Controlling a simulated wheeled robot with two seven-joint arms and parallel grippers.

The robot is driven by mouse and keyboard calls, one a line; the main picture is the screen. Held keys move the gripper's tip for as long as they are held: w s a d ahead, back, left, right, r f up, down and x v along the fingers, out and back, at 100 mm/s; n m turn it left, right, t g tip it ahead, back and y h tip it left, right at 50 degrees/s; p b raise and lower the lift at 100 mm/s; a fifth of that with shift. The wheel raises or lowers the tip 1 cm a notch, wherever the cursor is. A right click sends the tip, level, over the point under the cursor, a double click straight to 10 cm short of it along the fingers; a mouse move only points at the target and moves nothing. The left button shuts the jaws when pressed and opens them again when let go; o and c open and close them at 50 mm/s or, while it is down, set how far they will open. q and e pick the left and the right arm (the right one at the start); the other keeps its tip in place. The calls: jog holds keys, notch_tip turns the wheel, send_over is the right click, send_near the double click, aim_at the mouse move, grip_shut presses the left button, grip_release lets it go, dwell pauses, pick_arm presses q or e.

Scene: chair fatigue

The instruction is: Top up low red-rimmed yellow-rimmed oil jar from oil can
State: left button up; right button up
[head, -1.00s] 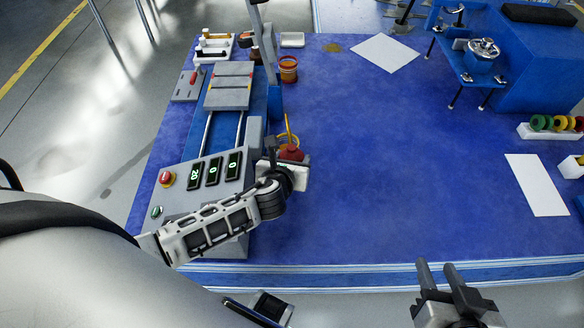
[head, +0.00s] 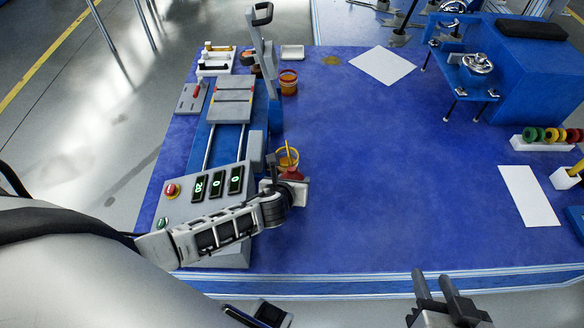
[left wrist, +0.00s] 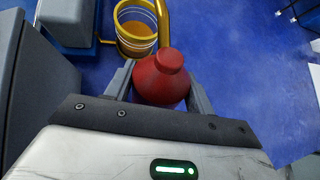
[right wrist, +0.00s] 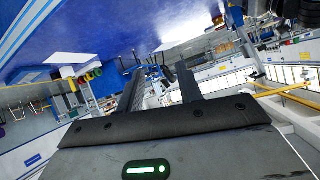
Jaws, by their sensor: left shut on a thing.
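The red oil can (head: 290,175) has a thin yellow spout. My left gripper (head: 283,184) is shut on its body, which also shows between the fingers in the left wrist view (left wrist: 161,80). The yellow-rimmed jar (head: 280,163) stands just beyond the can, with amber oil inside below the rim. In the left wrist view the spout passes beside or over the right rim of this jar (left wrist: 122,40); I cannot tell if oil flows. A second jar (head: 289,88), with an orange-red rim, stands farther back. My right gripper (head: 435,283) is open and empty off the table's front edge.
A grey test rig with a control panel (head: 204,205) and an upright blue-grey post (head: 264,75) stands left of the jars. White sheets (head: 382,65) and a blue stand (head: 520,75) are at the right. The middle of the blue table (head: 400,160) is clear.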

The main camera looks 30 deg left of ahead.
pick_arm(q)
jog(key=shift+r+p, duration=0.1)
jog(key=shift+p, duration=0.35)
jog(key=shift+d+g+p, duration=0.1)
jog(key=shift+g+p, duration=0.4)
jog(key=shift+p, duration=0.25)
jog(key=shift+s+r+h+p, duration=0.15)
jog(key=shift+h+p, duration=0.25)
jog(key=shift+p, duration=0.4)
jog(key=r+g+p, duration=0.1)
jog(key=g+p, duration=0.1)
jog(key=p, duration=0.2)
jog(key=shift+n+h, duration=0.4)
jog(key=shift+g+p, duration=0.4)
jog(key=shift+p, duration=0.1)
jog(key=shift+s+d+r+g+h, duration=0.15)
jog(key=shift+g+h, duration=0.15)
jog(key=shift+h, duration=0.2)
pick_arm(e)
jog(key=r, duration=0.2)
jog(key=d+r+g+h, duration=0.1)
jog(key=shift+d+r+n, duration=0.2)
jog(key=shift+r+n, duration=0.15)
jog(key=shift+n, duration=0.05)
